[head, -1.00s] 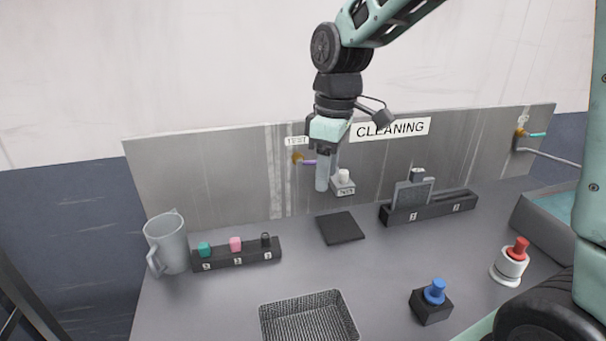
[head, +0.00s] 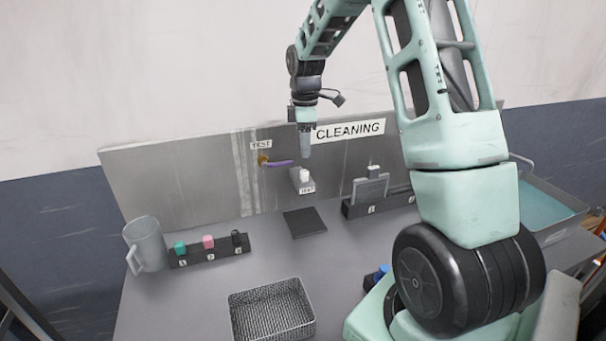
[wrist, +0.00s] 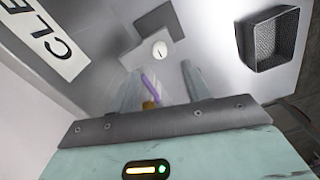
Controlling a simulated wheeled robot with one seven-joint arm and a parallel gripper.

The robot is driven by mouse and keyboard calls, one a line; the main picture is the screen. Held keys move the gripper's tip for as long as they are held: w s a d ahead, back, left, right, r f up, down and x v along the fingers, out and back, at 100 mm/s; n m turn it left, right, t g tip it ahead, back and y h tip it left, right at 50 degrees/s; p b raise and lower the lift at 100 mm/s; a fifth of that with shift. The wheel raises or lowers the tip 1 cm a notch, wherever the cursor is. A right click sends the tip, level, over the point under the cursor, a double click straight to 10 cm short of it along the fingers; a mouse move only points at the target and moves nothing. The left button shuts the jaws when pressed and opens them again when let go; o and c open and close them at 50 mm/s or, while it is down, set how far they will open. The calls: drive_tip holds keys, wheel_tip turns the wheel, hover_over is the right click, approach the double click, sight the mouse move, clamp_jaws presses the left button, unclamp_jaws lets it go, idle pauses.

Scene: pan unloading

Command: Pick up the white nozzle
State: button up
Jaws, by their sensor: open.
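The white nozzle (head: 304,174) stands upright on a small grey labelled block (head: 300,184) at the back of the counter, in front of the metal backsplash. My gripper (head: 305,153) is open and empty, pointing down just above the nozzle in the head view. In the wrist view the nozzle (wrist: 159,48) shows end-on as a small white disc. It lies beyond my two fingertips (wrist: 160,78), roughly in line with the gap between them. The fingers look apart from it.
A purple-tipped tap (head: 278,163) juts from the backsplash left of my gripper. A dark pad (head: 304,222) lies in front of the nozzle. A mesh basket (head: 272,310), a grey mug (head: 146,244) and a strip with coloured pieces (head: 209,250) stand further forward and left.

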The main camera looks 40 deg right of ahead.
sight(304, 171)
wheel_tip(304, 171, down, 9)
drive_tip(key=p, duration=0.3)
drive_tip(key=shift+p, duration=0.4)
drive_tip(key=shift+w, duration=0.1)
clamp_jaws()
